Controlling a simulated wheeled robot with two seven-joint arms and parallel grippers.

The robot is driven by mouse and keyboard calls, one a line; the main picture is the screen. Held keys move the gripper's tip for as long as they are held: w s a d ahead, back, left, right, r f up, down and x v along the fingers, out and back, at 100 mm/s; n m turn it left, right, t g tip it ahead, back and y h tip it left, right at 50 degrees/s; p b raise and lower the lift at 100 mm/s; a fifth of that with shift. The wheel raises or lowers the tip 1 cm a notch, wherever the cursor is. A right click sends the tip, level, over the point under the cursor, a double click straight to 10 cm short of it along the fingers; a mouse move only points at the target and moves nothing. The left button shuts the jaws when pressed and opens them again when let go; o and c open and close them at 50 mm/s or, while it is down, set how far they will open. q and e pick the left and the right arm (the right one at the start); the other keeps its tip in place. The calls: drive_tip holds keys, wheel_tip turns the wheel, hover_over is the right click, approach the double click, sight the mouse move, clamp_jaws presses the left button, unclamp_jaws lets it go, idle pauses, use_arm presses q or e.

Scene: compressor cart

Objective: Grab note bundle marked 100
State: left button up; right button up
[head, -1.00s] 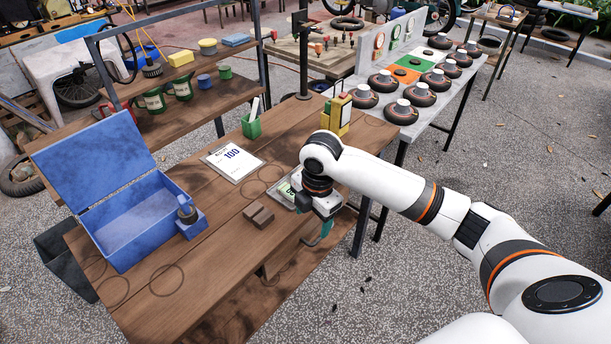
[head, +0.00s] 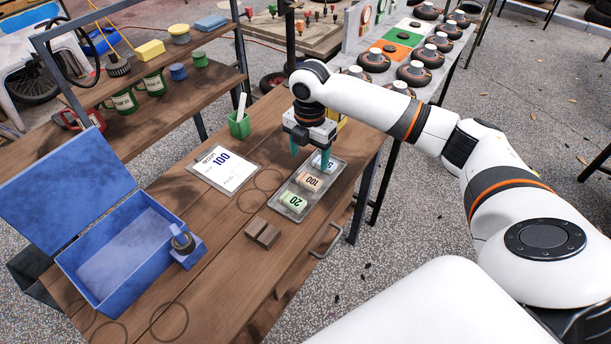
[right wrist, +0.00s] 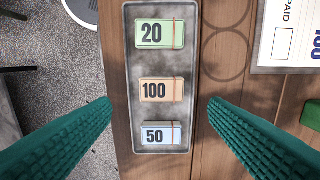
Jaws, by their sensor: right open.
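The note bundle marked 100 (head: 309,181) is pale orange and banded. It lies between a green bundle marked 20 (head: 293,201) and a pale blue bundle marked 50 (head: 325,163) in a grey tray. In the right wrist view the 100 bundle (right wrist: 160,91) sits mid-frame, with the tray's bare floor (right wrist: 160,62) showing around it. My right gripper (head: 311,157) is open and empty above the tray's far end, near the 50 bundle. Its green fingers (right wrist: 160,107) stand wide on either side of the tray. My left gripper is not in view.
A clipboard sheet reading 100 (head: 223,166) lies left of the tray. A green pen cup (head: 240,126), a brown block (head: 262,232) and an open blue box (head: 125,262) share the wooden bench. A table with round black-and-orange items (head: 414,75) stands beyond.

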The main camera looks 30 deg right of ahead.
sight(308, 180)
drive_tip(key=shift+s+f, duration=0.2)
drive_tip(key=shift+f, duration=1.4)
drive_tip(key=f, duration=0.1)
drive_tip(key=f+p, duration=0.1)
drive_tip(key=f, duration=0.3)
drive_tip(key=shift+w+a+p, duration=0.1)
drive_tip(key=shift+w+p, duration=0.15)
drive_tip(key=shift+p, duration=0.1)
drive_tip(key=shift+f, duration=0.2)
drive_tip(key=shift+c, duration=0.7)
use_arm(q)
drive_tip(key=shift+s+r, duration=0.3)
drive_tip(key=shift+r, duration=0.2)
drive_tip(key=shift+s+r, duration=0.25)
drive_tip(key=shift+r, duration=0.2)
use_arm(e)
drive_tip(key=c, duration=0.6)
